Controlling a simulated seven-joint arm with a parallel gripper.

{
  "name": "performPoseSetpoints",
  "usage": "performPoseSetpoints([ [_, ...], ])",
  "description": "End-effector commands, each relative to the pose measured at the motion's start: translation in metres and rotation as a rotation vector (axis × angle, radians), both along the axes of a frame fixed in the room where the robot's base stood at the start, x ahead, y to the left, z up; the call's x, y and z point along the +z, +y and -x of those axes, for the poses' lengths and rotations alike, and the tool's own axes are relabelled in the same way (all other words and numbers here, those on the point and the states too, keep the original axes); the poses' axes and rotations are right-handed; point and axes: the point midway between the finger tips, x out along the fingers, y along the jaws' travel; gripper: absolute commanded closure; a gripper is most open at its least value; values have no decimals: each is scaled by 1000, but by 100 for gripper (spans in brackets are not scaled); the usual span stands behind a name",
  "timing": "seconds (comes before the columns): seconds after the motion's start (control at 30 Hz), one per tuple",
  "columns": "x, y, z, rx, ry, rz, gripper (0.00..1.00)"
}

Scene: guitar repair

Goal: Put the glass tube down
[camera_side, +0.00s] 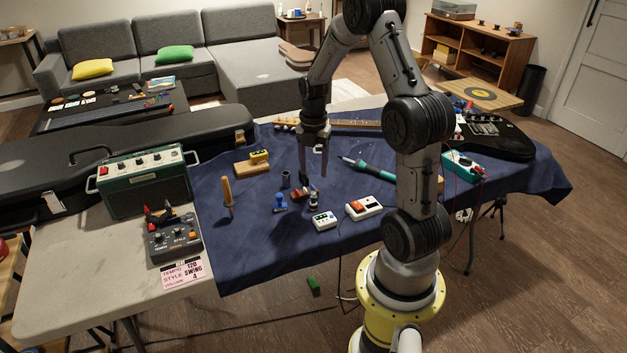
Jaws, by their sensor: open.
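My gripper (313,172) points down over the blue cloth (250,245), with its two fingers apart and nothing visible between them. A small dark grey cylinder (286,180) stands upright on the cloth, just left of the gripper and apart from it. It may be the glass tube, but it is too small to tell its material. Below the fingertips is a cluster of small dark and red items (303,194); its details are unclear.
A blue knobbed item (280,203) and a wooden-handled tool (228,194) stand to the left. Two small white boxes (324,221) (364,208) lie in front. A teal-handled tool (370,169) lies right. A yellow item on a wooden block (252,168) sits behind left.

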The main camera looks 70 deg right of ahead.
Motion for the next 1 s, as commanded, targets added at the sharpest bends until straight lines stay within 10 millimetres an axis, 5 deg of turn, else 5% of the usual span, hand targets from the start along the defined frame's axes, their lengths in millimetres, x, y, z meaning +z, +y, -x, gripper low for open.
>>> performPoseSetpoints([
  [0.2,20,3,-1,-10,-4,4,38],
  [0.33,44,23,-8,-98,-31,24,38],
  [0.67,136,137,-1,-615,-211,29,38],
  [1.0,183,235,63,-1175,-374,-172,38],
])
